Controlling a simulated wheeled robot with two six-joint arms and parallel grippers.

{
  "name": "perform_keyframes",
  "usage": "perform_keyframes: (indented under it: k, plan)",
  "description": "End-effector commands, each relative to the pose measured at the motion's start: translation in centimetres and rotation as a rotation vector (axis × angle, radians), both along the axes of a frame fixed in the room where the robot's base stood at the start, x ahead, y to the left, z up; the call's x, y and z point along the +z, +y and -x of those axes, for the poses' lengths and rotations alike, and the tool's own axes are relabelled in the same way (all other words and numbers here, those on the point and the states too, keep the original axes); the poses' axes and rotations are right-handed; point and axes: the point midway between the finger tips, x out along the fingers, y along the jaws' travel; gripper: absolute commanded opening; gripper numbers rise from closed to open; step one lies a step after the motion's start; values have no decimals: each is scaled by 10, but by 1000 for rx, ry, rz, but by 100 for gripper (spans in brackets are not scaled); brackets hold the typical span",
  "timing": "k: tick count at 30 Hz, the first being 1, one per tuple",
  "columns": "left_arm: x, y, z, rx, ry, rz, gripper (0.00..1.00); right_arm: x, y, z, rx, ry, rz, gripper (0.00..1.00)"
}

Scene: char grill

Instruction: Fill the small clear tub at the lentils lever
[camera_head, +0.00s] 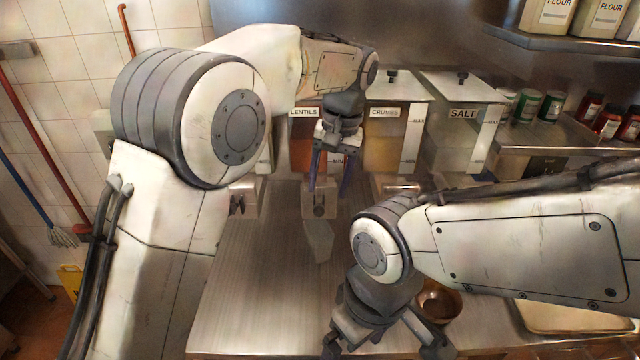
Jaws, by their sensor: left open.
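The lentils dispenser (303,153) stands on the back counter with an orange-red fill behind its clear front. Its label reads LENTILS. My right gripper (388,346) is at the bottom edge, fingers spread, tips cut off.
The crumbs dispenser (385,150) and salt dispenser (452,150) stand to the right. A brown bowl (440,300) is partly behind my right gripper. A tray (570,318) lies at the lower right. Spice jars (607,122) line a shelf. The left-middle counter (265,290) is clear.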

Motion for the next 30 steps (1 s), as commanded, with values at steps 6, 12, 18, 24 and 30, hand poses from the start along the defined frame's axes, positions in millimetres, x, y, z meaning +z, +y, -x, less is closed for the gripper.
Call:
perform_keyframes:
  k: [6,12,18,24,30]
  plan:
    - [8,3,-20,50,-7,-23,62,15,0,0,0,1,1,100]
    - [-20,7,-20,48,-4,-24,62,20,0,0,1,1,1,100]
    - [-57,13,-20,47,-4,-22,62,30,0,0,3,1,1,100]
    - [-83,17,-22,48,-7,-20,62,37,0,0,4,0,0,100]
    - [-92,19,-22,47,-10,-19,62,39,0,0,5,0,0,100]
